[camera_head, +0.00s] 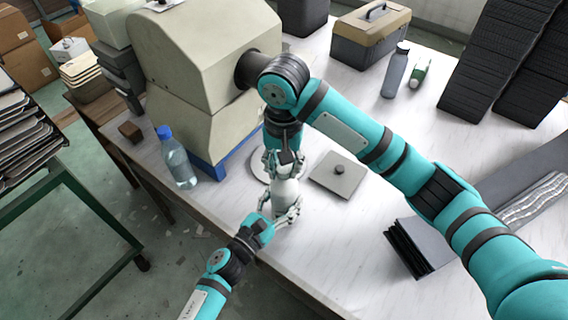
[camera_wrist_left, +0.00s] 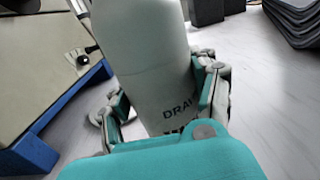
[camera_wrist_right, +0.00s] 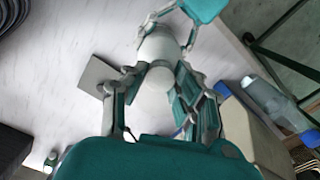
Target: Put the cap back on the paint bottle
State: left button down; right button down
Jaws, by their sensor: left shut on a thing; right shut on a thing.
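The pale grey-white paint bottle (camera_head: 286,193) stands upright near the table's front edge, with dark lettering in the left wrist view (camera_wrist_left: 163,75). My left gripper (camera_head: 281,207) is shut around its body from the front. My right gripper (camera_head: 284,166) points down directly over the bottle and is shut on a pale piece that I take to be the cap. In the right wrist view this pale piece (camera_wrist_right: 158,78) lies between the fingers, in line with the bottle (camera_wrist_right: 163,45). The fingers hide the join, so I cannot tell whether cap and bottle touch.
A grey plate with a dark knob (camera_head: 338,174) lies right of the bottle. A clear blue-capped bottle (camera_head: 178,163) and a large beige machine (camera_head: 205,50) stand left and behind. A dark slotted block (camera_head: 419,248) is at front right. Table (camera_head: 330,235) between is clear.

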jog(key=c, duration=1)
grip_release()
jog(key=shift+r, duration=2.25)
jog(key=shift+c, duration=0.4)
